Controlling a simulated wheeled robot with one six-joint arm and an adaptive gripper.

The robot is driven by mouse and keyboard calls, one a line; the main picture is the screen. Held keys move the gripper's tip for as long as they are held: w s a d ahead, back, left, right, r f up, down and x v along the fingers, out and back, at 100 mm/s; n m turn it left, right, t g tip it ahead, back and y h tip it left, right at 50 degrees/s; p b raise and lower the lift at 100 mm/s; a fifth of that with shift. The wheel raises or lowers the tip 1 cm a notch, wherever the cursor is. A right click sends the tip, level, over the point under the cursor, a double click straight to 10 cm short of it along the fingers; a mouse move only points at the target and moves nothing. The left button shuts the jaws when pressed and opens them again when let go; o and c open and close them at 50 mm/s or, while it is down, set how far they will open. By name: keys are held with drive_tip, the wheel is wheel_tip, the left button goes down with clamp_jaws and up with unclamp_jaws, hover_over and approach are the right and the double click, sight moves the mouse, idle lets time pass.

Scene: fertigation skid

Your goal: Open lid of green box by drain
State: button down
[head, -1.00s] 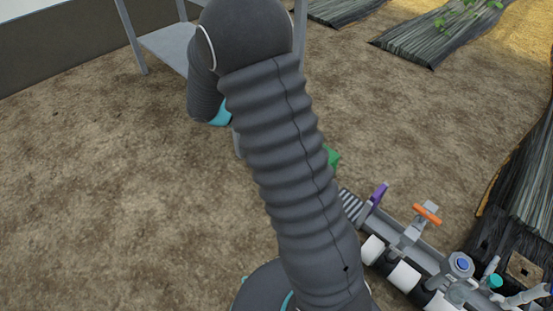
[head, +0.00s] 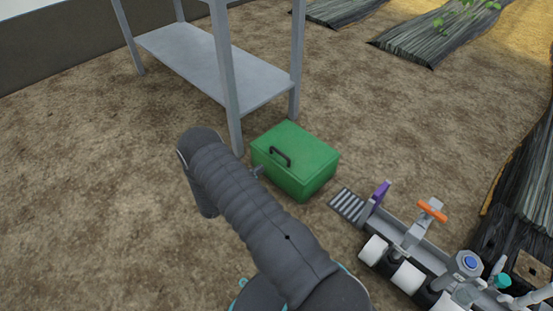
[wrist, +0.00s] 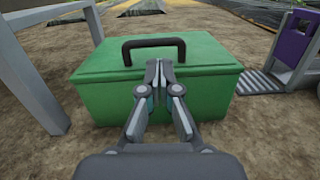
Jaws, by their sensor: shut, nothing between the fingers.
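The green box (head: 292,166) sits on the soil beside a metal bench leg, with its lid (head: 305,146) down. A dark handle (head: 280,156) stands on the lid's near side. In the wrist view the box (wrist: 105,100) is straight ahead, with the dark handle (wrist: 153,42) arching over the lid. My gripper (wrist: 158,68) is shut and empty, in front of the box near the handle; I cannot tell whether it touches the box. In the head view my arm hides most of the gripper. The striped drain grate (head: 347,204) lies just right of the box.
A grey metal bench (head: 215,70) stands behind and left of the box, its leg close to it. The pipe skid with an orange handle (head: 431,211) and a purple plate (head: 380,193) lies to the right. Bare soil at the left is clear.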

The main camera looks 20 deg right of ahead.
hover_over(276, 165)
drive_tip(key=shift+t, duration=0.3)
drive_tip(key=shift+d, duration=0.1)
idle(0.5)
